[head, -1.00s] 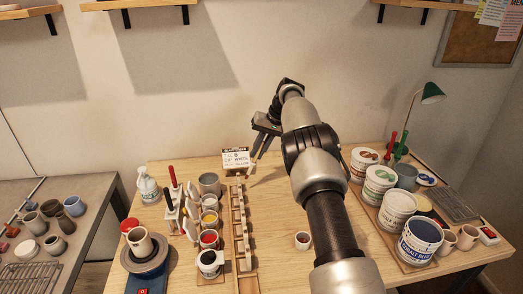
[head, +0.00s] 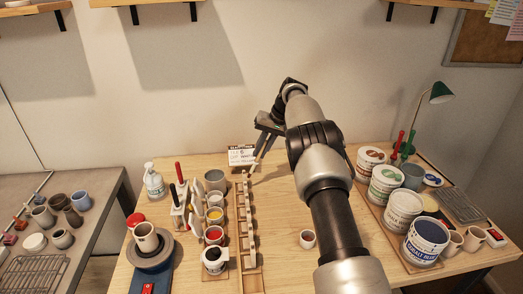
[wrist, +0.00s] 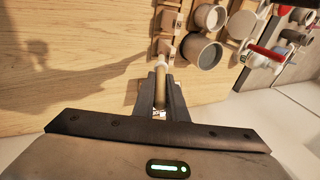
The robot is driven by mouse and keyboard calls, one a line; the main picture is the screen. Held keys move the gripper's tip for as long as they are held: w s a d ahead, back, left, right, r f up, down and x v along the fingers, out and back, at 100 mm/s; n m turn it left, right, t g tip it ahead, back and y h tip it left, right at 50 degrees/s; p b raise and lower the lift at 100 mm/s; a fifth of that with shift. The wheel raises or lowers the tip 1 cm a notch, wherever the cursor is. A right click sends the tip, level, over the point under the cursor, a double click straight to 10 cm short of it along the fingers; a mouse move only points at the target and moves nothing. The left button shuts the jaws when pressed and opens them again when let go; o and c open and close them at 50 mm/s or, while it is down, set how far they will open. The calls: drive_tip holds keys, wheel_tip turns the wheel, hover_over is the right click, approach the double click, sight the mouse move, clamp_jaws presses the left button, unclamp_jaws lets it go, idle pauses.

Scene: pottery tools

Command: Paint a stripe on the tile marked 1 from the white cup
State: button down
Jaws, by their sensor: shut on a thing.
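My gripper (head: 268,131) is shut on a brush (head: 261,153), which hangs tilted with its tip down and to the left. In the wrist view, the brush handle (wrist: 160,88) lies between the fingers and its pale tip is near the end of the wooden rack (wrist: 167,22). In the head view, the rack (head: 249,255) runs front to back with several small pieces along it; I cannot read a number on any. Left of it is a row of paint cups: a white cup (head: 215,199), a yellow one (head: 215,216), a red one (head: 213,237) and a black one (head: 214,260).
A printed card (head: 241,156) stands behind the rack. A grey pot (head: 215,180) stands at the far end of the cup row. Several glaze tubs (head: 427,240) fill the right side. The table between is mostly clear.

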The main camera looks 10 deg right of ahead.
sight(259, 158)
drive_tip(key=shift+a, duration=0.35)
idle(0.7)
drive_tip(key=shift+a+f+b, duration=0.1)
drive_tip(key=shift+f+b, duration=0.3)
drive_tip(key=shift+f, duration=1.3)
idle(0.8)
